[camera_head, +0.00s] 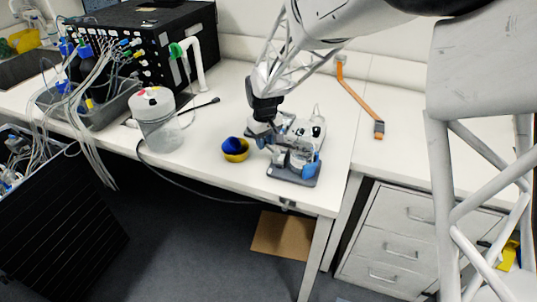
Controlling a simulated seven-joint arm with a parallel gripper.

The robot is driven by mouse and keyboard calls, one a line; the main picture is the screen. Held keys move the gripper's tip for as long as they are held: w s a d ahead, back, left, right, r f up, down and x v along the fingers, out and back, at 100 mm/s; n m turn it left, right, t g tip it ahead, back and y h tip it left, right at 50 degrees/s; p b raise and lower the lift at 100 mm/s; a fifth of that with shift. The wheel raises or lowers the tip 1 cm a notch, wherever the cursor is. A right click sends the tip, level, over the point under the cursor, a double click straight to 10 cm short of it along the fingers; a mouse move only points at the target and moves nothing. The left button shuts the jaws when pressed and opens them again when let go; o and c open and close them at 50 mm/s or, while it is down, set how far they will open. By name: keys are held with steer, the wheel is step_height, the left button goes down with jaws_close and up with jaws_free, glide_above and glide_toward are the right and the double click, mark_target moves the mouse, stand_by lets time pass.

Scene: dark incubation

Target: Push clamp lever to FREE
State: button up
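A small grey device (293,180) with white parts stands near the front right of the white bench. A blue part (310,169) sits at its front right, but I cannot tell whether this is the clamp lever. No FREE marking is legible at this size. My gripper (262,128) comes down from above at the device's back left side. Its fingertips are small and dark and partly merge with the device, so I cannot tell whether they touch it or are open.
A blue and yellow ring-like item (235,154) lies just left of the device. A clear jar (158,125) stands further left, near a black cabled box (150,35). An orange strap (358,95) lies at the back right. The bench's front edge is close to the device.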

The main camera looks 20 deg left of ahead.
steer(key=shift+o, duration=1.4)
steer(key=shift+r, duration=0.1)
steer(key=shift+r, duration=2.15)
